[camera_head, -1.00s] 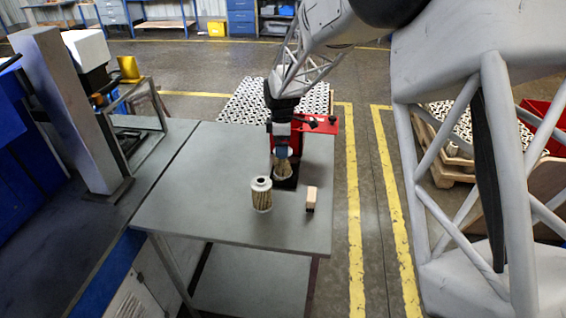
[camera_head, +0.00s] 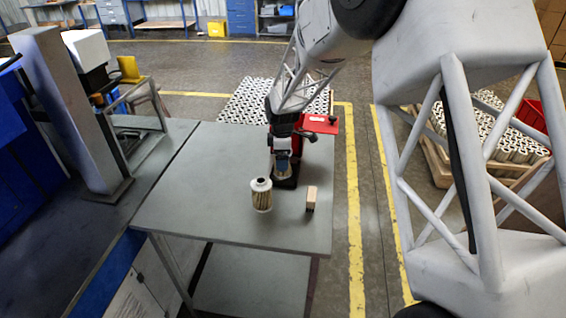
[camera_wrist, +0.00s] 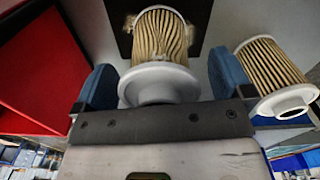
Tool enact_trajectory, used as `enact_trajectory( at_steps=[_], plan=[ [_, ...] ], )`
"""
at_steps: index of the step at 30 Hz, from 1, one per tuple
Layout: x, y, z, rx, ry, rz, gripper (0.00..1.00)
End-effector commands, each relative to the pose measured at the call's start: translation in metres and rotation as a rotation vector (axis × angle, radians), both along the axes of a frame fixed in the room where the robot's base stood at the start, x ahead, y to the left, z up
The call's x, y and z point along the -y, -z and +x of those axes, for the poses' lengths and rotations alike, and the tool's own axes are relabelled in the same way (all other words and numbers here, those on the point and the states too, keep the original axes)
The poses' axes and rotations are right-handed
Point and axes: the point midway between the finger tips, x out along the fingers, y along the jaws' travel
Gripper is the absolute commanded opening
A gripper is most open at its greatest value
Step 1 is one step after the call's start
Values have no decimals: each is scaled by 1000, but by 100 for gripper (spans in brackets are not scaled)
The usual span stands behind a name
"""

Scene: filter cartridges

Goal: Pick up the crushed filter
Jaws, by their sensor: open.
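The crushed filter (camera_wrist: 160,38) has tan pleats, bulged and torn at its sides, and a pale end cap. It stands on the black base (camera_head: 285,184) of the red press-like fixture (camera_head: 318,124). In the wrist view my gripper (camera_wrist: 163,68) is open, with one blue finger on each side of the cap and visible gaps between. In the head view my gripper (camera_head: 282,158) is down over this filter and hides most of it. A second filter (camera_head: 261,196) with straight, even pleats stands on the table to the front left; it also shows at right in the wrist view (camera_wrist: 272,75).
A small wooden block (camera_head: 311,198) sits on the grey table (camera_head: 190,195), right of the second filter. The red fixture rises close behind my gripper. The table's left and front areas are clear. A pallet of filters (camera_head: 250,100) stands beyond the table.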

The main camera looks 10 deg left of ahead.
Motion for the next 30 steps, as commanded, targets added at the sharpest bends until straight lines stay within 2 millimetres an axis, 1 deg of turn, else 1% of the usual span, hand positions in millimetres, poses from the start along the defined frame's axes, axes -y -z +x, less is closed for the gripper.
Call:
enact_trajectory(
  at_steps=[17,20,28,30],
  plan=[
    [0,2,0,0,0,0,98],
    [0,2,0,0,0,0,86],
    [0,2,0,0,0,0,44],
    [0,2,0,0,0,0,43]
  ],
)
